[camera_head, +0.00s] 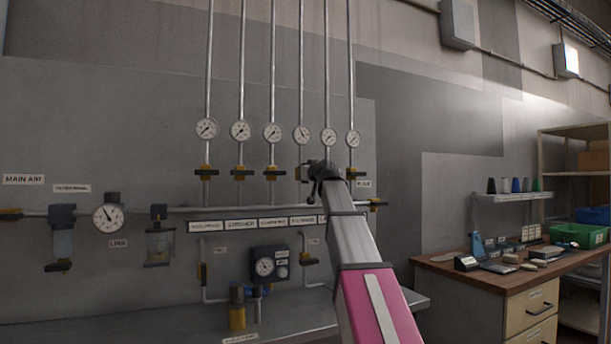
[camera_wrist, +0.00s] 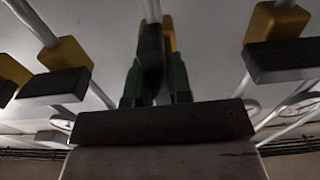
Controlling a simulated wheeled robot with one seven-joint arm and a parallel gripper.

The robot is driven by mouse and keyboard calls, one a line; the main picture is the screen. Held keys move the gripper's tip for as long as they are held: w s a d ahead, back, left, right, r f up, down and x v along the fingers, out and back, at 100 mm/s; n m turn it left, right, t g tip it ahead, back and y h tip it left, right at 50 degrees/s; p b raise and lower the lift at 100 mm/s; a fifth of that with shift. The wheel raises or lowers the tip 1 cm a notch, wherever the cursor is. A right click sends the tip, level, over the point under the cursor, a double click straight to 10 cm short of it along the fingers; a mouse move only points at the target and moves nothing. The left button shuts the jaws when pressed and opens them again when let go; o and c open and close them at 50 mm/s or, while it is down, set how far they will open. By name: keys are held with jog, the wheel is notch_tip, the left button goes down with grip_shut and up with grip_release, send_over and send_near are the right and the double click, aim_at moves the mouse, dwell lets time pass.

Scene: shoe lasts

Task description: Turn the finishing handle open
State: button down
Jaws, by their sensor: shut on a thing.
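Yellow valves with black handles sit in a row on vertical pipes, among them a left valve (camera_head: 207,172) and a right-end valve (camera_head: 353,172). The labels below are too small to read surely.
Round gauges (camera_head: 240,130) sit above the valves. A horizontal pipe (camera_head: 130,211), a regulator (camera_head: 268,264) and filter bowls (camera_head: 159,242) are lower on the wall. A wooden-topped bench (camera_head: 440,264) with small items stands at right.

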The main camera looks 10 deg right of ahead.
jog(key=shift+f, duration=0.1)
jog(key=c, duration=1)
grip_release()
jog(key=shift+c, duration=0.2)
jog(key=shift+s, duration=0.15)
jog(key=v, duration=1)
jog(key=shift+s, duration=0.3)
jog(key=shift+d, duration=0.1)
